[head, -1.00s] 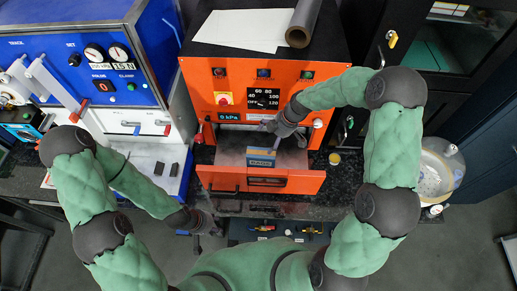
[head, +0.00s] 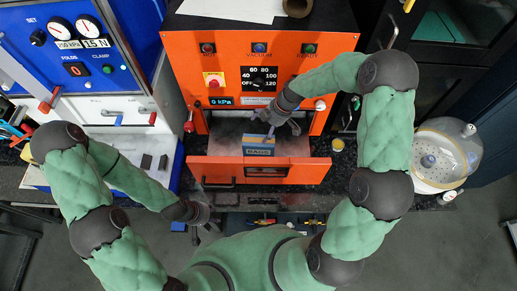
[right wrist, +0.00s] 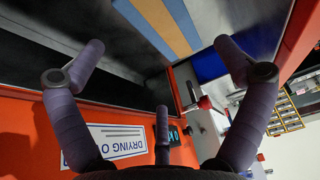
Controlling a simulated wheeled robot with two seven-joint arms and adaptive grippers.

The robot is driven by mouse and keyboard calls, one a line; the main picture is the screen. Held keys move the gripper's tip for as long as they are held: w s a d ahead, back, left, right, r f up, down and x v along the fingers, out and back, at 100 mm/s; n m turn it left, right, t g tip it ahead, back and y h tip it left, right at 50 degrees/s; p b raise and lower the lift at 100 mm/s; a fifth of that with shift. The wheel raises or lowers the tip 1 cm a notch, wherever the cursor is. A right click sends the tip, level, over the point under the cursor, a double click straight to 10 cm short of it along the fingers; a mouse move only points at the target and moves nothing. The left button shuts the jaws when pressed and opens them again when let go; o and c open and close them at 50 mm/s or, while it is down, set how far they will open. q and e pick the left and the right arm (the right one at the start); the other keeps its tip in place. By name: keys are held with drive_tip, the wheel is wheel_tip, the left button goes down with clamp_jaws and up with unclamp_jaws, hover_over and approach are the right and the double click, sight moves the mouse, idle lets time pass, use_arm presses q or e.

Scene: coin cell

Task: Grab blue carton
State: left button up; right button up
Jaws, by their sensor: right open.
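The blue carton (head: 264,148), with a pale label reading BAGS, stands in the opened front of the orange drying oven (head: 186,75). In the right wrist view, a surface with blue and tan stripes (right wrist: 165,22), apparently the carton, lies beyond the fingertips. My right gripper (head: 276,124) is just above and behind the carton in the head view. Its fingers (right wrist: 160,58) are spread wide with nothing between them. My left gripper (head: 208,222) hangs low near the counter's front edge, away from the carton; its finger opening is too small to judge.
The oven's orange front panel (head: 215,171) stands before the carton, and the oven body rises behind. A blue and white machine (head: 120,75) stands left. A clear-domed vessel (head: 440,155) and a small yellow cup (head: 337,145) are on the right.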

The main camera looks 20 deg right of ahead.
sight(258, 137)
drive_tip(key=x, duration=0.5)
drive_tip(key=shift+a+f, duration=0.1)
drive_tip(key=shift+f, duration=0.2)
drive_tip(key=shift+d+p+x, duration=0.1)
drive_tip(key=shift+p+x, duration=0.2)
drive_tip(key=shift+x, duration=1)
drive_tip(key=shift+d+p+x, duration=0.15)
drive_tip(key=shift+p+x, duration=0.15)
drive_tip(key=shift+x, duration=1)
drive_tip(key=shift+s+f+b, duration=0.2)
drive_tip(key=shift+f+b, duration=0.2)
drive_tip(key=shift+b, duration=0.3)
drive_tip(key=c, duration=1.2)
